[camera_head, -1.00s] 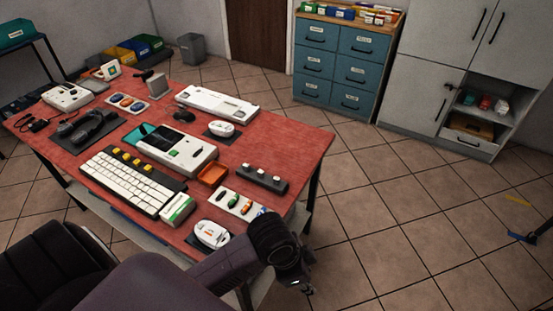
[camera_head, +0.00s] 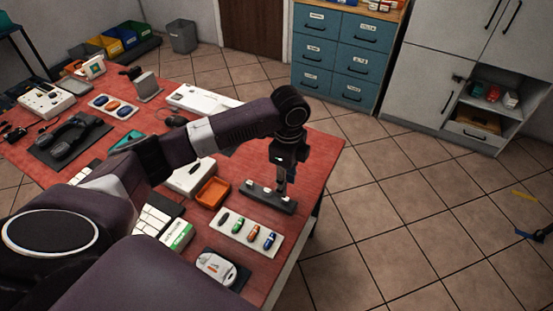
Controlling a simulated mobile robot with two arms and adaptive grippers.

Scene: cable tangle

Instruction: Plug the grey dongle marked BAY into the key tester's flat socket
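My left gripper (camera_head: 282,181) points down over the right half of a dark strip (camera_head: 256,196) bearing small pale pieces. Whether its fingers touch the strip or hold anything is too small to tell. A white tray (camera_head: 230,234) in front holds several small dongles in dark, green, orange and blue; no BAY marking is legible. My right gripper is not in view.
An orange tray (camera_head: 212,192) lies left of the strip. A white mouse-like item (camera_head: 215,268) sits near the front edge. Headphones (camera_head: 75,139) and another white device (camera_head: 46,100) are at the left. The table's right edge is close to the strip.

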